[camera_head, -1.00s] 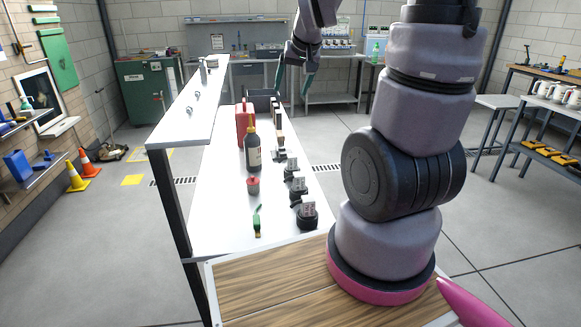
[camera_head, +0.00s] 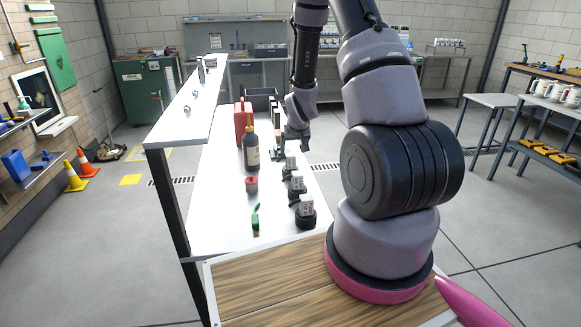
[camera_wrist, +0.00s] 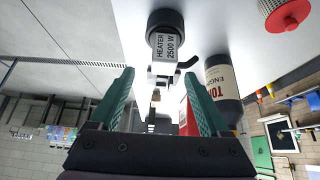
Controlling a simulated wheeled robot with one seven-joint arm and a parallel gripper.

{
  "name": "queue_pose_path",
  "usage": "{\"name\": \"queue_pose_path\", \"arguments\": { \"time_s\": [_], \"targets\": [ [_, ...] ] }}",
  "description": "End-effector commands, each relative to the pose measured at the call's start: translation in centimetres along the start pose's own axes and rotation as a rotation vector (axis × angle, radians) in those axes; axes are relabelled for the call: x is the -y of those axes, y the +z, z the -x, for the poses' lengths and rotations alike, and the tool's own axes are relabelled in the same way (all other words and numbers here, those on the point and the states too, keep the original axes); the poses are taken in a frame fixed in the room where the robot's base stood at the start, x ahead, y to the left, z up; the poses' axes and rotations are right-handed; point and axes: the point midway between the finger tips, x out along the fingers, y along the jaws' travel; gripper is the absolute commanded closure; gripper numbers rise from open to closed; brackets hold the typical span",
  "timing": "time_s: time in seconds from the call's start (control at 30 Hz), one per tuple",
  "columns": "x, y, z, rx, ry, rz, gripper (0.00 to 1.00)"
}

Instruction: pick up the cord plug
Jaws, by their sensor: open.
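My gripper (camera_wrist: 158,72) is open, its two teal fingers apart and nothing clasped between them. In the head view my gripper (camera_head: 293,147) hangs low over the right edge of the white bench. A black round fitting with a white "HEATER 2500 W" tag (camera_wrist: 165,46) lies just beyond the fingertips in the wrist view. A small tan and white piece (camera_wrist: 155,95) shows between the fingers, further off. Labelled black fittings (camera_head: 306,212) stand in a row along the bench's right side. I cannot tell for sure which piece is the cord plug.
A dark bottle (camera_head: 251,150) and a red canister (camera_head: 240,118) stand left of my gripper. A red-topped pot (camera_head: 252,185) and a green-handled item (camera_head: 255,218) are nearer. A raised white shelf (camera_head: 180,112) runs along the left. The bench's front left is clear.

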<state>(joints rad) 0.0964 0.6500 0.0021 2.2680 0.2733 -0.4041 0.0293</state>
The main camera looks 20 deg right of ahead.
Motion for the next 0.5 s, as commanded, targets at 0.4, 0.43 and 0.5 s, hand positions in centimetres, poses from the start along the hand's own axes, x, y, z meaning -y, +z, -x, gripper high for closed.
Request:
{"name": "queue_pose_path", "arguments": {
  "time_s": [0.4,0.43,0.5],
  "targets": [
    [0.5,0.6,-4.9,0.001,0.000,-0.001,0.20],
    [0.5,0.6,-5.2,0.001,0.000,0.000,0.20],
    [0.6,0.5,-5.6,0.001,-0.001,0.000,0.20]
  ]
}}
